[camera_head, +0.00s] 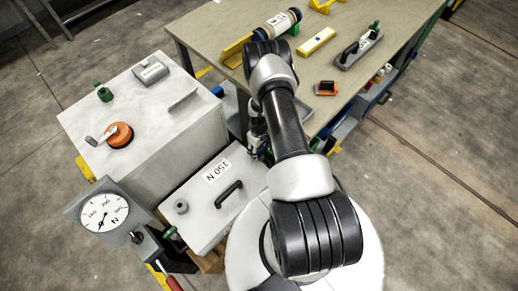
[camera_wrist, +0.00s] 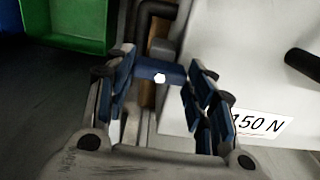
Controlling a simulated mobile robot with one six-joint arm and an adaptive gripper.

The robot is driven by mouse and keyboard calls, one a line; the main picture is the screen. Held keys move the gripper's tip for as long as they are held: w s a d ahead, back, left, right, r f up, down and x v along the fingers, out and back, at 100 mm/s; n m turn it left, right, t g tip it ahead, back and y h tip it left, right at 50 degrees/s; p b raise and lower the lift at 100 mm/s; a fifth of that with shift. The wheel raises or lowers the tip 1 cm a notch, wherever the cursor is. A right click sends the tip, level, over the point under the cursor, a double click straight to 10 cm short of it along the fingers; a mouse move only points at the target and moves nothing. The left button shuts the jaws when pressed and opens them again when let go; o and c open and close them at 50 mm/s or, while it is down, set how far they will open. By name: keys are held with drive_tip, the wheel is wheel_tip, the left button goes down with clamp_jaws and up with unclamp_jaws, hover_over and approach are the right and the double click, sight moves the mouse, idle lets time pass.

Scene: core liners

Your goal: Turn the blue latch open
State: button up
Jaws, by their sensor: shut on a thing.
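The blue latch (camera_wrist: 158,71) is a short blue bar with a white spot, at the upper middle of the wrist view, beside the white box marked 150 N (camera_wrist: 225,55). My gripper (camera_wrist: 157,84) has its blue-padded fingers on either side of the latch and is shut on it. In the head view my arm hides the latch and most of my gripper. The 150 N box (camera_head: 246,207) stands left of my arm there, with a black handle (camera_head: 229,194) on top.
A larger pale cabinet (camera_head: 165,95) stands left of my arm, with an orange knob (camera_head: 118,134) on it. A dial gauge (camera_head: 102,212) is at lower left. A workbench (camera_head: 385,20) with tools is behind. A green bin (camera_wrist: 65,25) is close to my gripper's left.

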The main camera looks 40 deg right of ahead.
sight(259, 151)
drive_tip(key=m+b, duration=0.2)
drive_tip(key=m, duration=0.2)
drive_tip(key=shift+f, duration=0.1)
drive_tip(key=m+b, duration=0.2)
drive_tip(key=m, duration=0.2)
drive_tip(key=shift+m, duration=0.3)
drive_tip(key=m+b, duration=0.1)
drive_tip(key=m, duration=0.3)
drive_tip(key=shift+m, duration=0.3)
drive_tip(key=shift+m+b, duration=0.65)
drive_tip(key=shift+m, duration=1.55)
drive_tip(key=o, duration=1.1)
drive_tip(key=shift+c, duration=0.2)
wheel_tip(259, 151, up, 12)
